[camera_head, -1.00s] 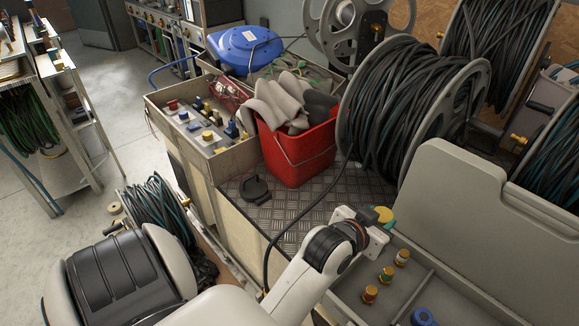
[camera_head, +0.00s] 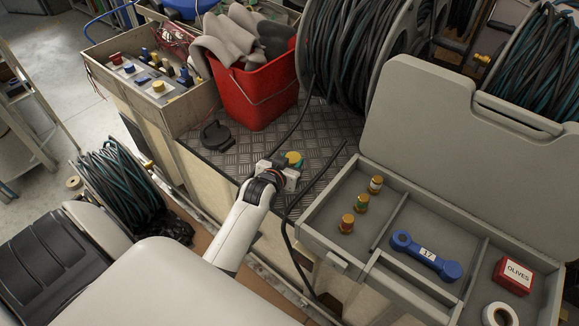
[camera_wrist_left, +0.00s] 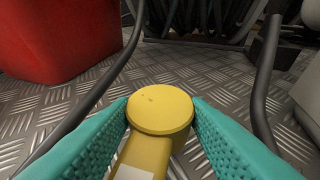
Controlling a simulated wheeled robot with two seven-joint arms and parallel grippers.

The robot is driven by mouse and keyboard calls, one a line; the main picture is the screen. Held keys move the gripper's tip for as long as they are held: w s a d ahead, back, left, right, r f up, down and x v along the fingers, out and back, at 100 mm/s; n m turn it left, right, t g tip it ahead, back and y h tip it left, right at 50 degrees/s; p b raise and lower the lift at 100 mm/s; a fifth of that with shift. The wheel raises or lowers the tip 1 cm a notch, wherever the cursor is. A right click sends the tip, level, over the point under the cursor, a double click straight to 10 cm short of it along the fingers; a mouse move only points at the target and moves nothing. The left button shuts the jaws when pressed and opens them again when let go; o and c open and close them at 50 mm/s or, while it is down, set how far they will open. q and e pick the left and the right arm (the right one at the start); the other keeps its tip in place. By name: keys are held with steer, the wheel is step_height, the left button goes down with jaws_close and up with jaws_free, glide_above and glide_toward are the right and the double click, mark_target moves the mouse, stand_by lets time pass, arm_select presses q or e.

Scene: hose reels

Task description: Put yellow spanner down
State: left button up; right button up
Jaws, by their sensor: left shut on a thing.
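The yellow spanner (camera_wrist_left: 160,112) is between the two teal fingers of my left gripper in the left wrist view. Its round yellow end faces up and a pale label shows at the bottom edge. In the head view my left gripper (camera_head: 289,167) is shut on the spanner, of which only the round yellow end (camera_head: 294,158) shows. The gripper is over the near part of the metal checker-plate surface (camera_head: 225,160). I cannot tell whether the spanner touches the plate. My right gripper is not in view.
A red bucket (camera_head: 255,95) with grey cloths and a black round lid (camera_head: 216,136) stand on the plate. Black hose (camera_head: 287,228) runs close by my left gripper. At right, an open grey case (camera_head: 320,222) holds a blue spanner (camera_head: 425,255), brass fittings and a red box (camera_head: 513,275).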

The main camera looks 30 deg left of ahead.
arm_select(q)
steer(key=shift+f, duration=0.95)
steer(key=shift+f, duration=0.15)
steer(key=o, duration=1.1)
steer(key=shift+r, duration=0.25)
steer(key=p+v, duration=0.1)
steer(key=v, duration=1.1)
steer(key=shift+f, duration=0.1)
